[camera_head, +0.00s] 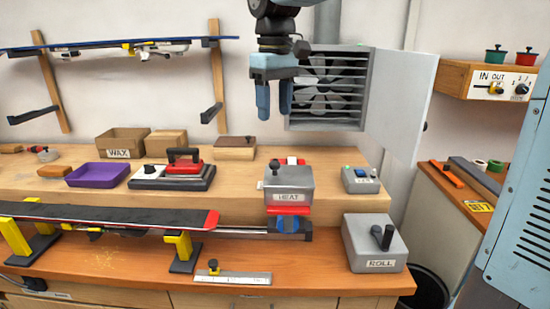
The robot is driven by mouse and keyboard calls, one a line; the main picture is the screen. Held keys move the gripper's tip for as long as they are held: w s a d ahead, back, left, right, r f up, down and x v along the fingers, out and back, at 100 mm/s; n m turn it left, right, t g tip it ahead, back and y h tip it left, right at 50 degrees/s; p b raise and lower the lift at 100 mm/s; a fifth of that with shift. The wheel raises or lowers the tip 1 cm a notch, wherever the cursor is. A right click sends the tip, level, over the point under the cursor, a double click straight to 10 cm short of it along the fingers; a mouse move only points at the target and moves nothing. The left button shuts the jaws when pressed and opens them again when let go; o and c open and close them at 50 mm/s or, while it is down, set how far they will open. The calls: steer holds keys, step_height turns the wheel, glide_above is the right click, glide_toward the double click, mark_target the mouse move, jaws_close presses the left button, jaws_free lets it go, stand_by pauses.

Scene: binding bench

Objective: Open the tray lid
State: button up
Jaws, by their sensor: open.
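A wooden box (234,153) with a darker brown lid (230,142) and a small dark knob sits at the back of the bench's upper level. The lid lies flat and looks closed. An open, shallow purple tray (97,175) stands further left, with no lid seen on it. No label shows which of these is the tray. My gripper (274,112) points down with its blue fingers apart and nothing between them. In the picture it is above and right of the wooden box, in front of the vent, touching nothing.
A grey HEAT box (289,184) with a dark knob stands below my gripper. A grey ROLL box (374,243) with a handle is at front right. An iron (185,163), a WAX box (123,141) and a ski (110,214) are left. A louvred vent (325,87) is behind.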

mark_target(275, 163)
step_height(275, 163, down, 13)
steer(key=shift+r, duration=0.15)
stand_by(0.4)
jaws_close()
stand_by(0.4)
